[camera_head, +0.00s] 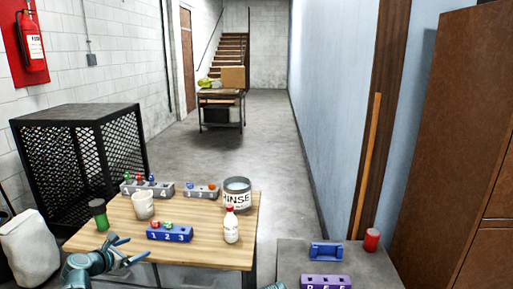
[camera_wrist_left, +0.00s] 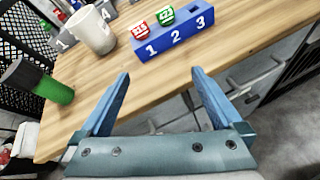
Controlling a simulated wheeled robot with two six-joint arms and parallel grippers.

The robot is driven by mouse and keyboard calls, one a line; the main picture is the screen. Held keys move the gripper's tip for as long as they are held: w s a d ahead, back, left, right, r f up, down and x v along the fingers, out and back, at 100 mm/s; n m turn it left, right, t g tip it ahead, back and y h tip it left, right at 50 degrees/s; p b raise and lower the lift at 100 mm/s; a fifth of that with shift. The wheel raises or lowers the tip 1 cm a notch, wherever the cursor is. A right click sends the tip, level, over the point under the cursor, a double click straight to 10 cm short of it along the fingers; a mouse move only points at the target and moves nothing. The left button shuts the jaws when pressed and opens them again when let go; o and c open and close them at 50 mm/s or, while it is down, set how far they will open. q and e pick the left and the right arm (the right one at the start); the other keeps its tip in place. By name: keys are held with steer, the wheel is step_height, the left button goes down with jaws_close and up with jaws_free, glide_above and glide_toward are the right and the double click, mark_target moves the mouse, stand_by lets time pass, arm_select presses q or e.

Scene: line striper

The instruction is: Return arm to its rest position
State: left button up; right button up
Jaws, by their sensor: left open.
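My left gripper (camera_head: 128,252) is open and empty over the front edge of the wooden table (camera_head: 205,250). In the left wrist view its two blue fingers (camera_wrist_left: 158,98) stand wide apart with nothing between them. The blue block numbered 1 2 3 (camera_head: 170,234) sits on the table just beyond the fingers, apart from them. It holds a red and a green labelled piece in slots 1 and 2, clearer in the left wrist view (camera_wrist_left: 172,40); slot 3 looks empty. Of my right arm only a small teal part shows at the bottom edge of the head view; its jaws are not visible.
The table also bears a white cup (camera_head: 143,206), a green bottle with a dark top (camera_head: 99,213), a RINSE tub (camera_head: 236,193), a white bottle with a red cap (camera_head: 231,226) and grey numbered racks (camera_head: 147,188). A grey table (camera_head: 300,262) stands at right.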

arm_select(q)
steer(key=s+d+f+m+g+p, duration=0.1)
steer(key=s+d+m+g+p, duration=0.15)
steer(key=d+m, duration=0.5)
steer(key=s+d+f+m+g+h+p, duration=0.1)
steer(key=s+d+f+m+g, duration=0.2)
steer(key=d, duration=0.7)
steer(key=s+d+m+g+p, duration=0.1)
steer(key=s+d+m+g, duration=0.25)
steer(key=d+m, duration=0.45)
steer(key=s+d+m+g+y+p, duration=0.2)
steer(key=s+d+m+y, duration=0.1)
steer(key=s+m, duration=0.4)
steer(key=s+d+m+g+y+p, duration=0.2)
steer(key=s+d+m, duration=0.4)
steer(key=s+m, duration=0.2)
steer(key=shift+s+d+r+y, duration=0.2)
steer(key=shift+s+y, duration=0.2)
steer(key=shift+s, duration=0.5)
